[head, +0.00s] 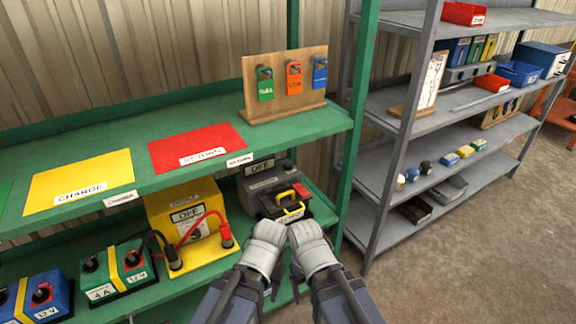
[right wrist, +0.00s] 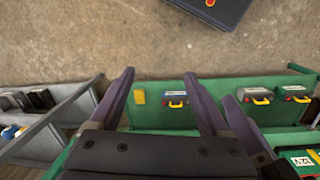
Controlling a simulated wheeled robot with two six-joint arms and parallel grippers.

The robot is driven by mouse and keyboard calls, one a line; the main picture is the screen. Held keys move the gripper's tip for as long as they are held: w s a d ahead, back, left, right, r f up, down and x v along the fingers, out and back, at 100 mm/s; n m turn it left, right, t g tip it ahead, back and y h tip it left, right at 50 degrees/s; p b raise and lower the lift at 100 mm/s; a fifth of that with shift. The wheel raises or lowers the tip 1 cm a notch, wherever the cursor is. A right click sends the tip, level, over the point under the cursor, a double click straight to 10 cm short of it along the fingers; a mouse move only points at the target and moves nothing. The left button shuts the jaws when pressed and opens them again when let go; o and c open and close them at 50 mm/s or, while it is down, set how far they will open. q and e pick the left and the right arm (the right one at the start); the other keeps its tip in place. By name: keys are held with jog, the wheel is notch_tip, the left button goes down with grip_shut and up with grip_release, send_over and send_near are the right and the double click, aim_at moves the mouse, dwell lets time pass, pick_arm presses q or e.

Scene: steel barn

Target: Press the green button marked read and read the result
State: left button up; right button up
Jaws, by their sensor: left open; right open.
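A grey box (head: 253,180) with a display reading OFF stands on the lower level of the green shelf. A dark item with a yellow handle (head: 292,212) and a red part sits against its front. I cannot make out a green button marked read. A yellow box (head: 159,215), also reading OFF, stands to its left with red and black leads. My left gripper (head: 266,236) and right gripper (head: 306,236) are side by side just in front of the grey box, partly covering its area. In the right wrist view, my right gripper (right wrist: 163,85) has its fingers apart with nothing between them.
Batteries (head: 122,266) stand at the lower left. The upper green level holds a yellow mat (head: 80,182), a red mat (head: 180,150) and a board (head: 250,75) with hanging padlocks. A grey rack (head: 400,100) stands to the right. Bare floor is at the lower right.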

jog(key=shift+c, duration=0.4)
grip_shut()
dwell(0.4)
dwell(0.7)
pick_arm(q)
grip_shut()
